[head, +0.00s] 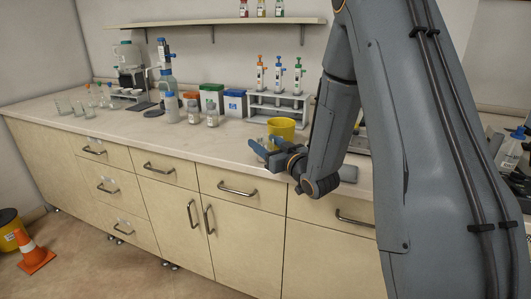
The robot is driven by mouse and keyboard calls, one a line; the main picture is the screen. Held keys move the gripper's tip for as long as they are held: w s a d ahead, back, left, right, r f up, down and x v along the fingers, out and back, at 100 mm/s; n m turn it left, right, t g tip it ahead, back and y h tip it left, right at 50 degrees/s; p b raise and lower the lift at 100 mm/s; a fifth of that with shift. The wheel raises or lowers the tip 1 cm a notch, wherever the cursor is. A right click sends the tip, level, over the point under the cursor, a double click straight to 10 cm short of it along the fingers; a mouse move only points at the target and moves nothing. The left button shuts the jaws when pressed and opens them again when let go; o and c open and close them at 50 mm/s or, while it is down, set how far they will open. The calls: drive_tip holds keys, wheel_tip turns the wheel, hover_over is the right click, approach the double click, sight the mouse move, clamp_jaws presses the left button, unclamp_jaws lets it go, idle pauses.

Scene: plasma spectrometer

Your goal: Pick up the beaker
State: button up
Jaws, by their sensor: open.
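Several small clear glass vessels that look like beakers (62,107) stand on the counter (180,143) at its far left end. I cannot tell which one is the task's beaker. My gripper (264,147) is open over the front edge of the counter, right of centre, in front of a yellow container (281,128). It points left and is well apart from the glassware. I see nothing between its fingers.
Bottles (168,90), small jars (212,116) and boxes (235,103) stand along the back, with a rack of pipettes (278,104) to their right. A shelf (215,23) hangs above. The front strip of counter is mostly clear. An orange cone (34,252) stands on the floor.

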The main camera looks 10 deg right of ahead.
drive_tip(key=c, duration=0.9)
drive_tip(key=shift+o, duration=0.2)
wheel_tip(320, 180, up, 10)
